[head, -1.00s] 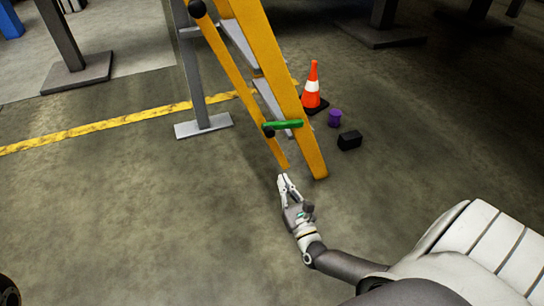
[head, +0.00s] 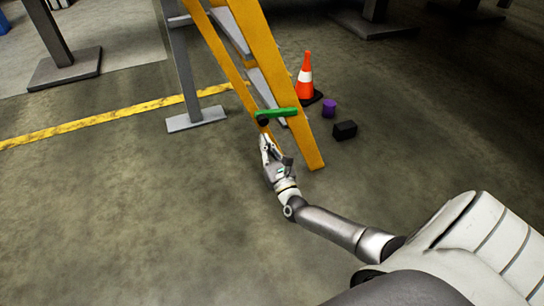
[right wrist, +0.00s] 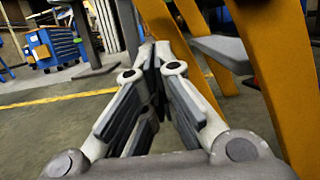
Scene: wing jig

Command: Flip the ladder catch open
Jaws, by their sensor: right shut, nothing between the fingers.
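The yellow ladder (head: 268,60) stands on the floor at the upper middle of the head view. Its green catch (head: 277,113) lies nearly level across the lower rails, with a black round end (head: 263,122) at its left. My right gripper (head: 265,139) is shut and empty, its fingertips just below that black end. I cannot tell whether they touch. In the right wrist view the closed fingers (right wrist: 154,58) point toward the yellow rails (right wrist: 270,65), and I cannot make out the catch there. My left gripper is not in view.
An orange cone (head: 306,78), a purple cylinder (head: 329,108) and a black block (head: 345,130) stand right of the ladder. A grey post foot (head: 197,120) is to its left. A blue cabinet (right wrist: 55,47) is in the background. The floor in front is clear.

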